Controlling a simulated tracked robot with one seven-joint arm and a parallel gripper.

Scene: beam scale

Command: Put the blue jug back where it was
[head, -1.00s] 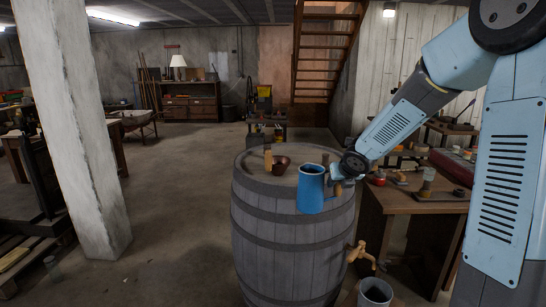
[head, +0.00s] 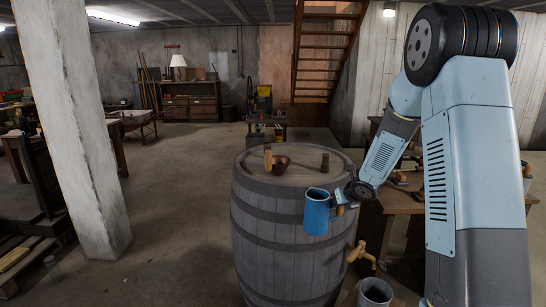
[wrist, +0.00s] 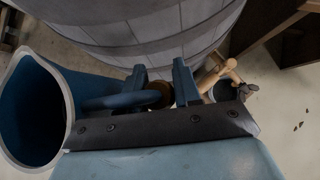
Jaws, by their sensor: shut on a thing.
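The blue jug (head: 317,214) hangs in front of the upper right side of the grey wooden barrel (head: 285,245) in the head view. It looks upright, with its rim a little below the barrel's top. My gripper (head: 344,199) is right of the jug and shut on its handle. In the wrist view the jug (wrist: 78,92) is at the left with its dark open mouth facing the camera. My gripper's fingers (wrist: 160,92) close around the handle there. The inside of the jug is too dark to tell what it holds.
On the barrel's top stand a wooden block (head: 268,158), a brown bowl (head: 281,165) and a dark cylinder (head: 325,162). A wooden table (head: 400,201) stands at the right. The barrel's front top is bare.

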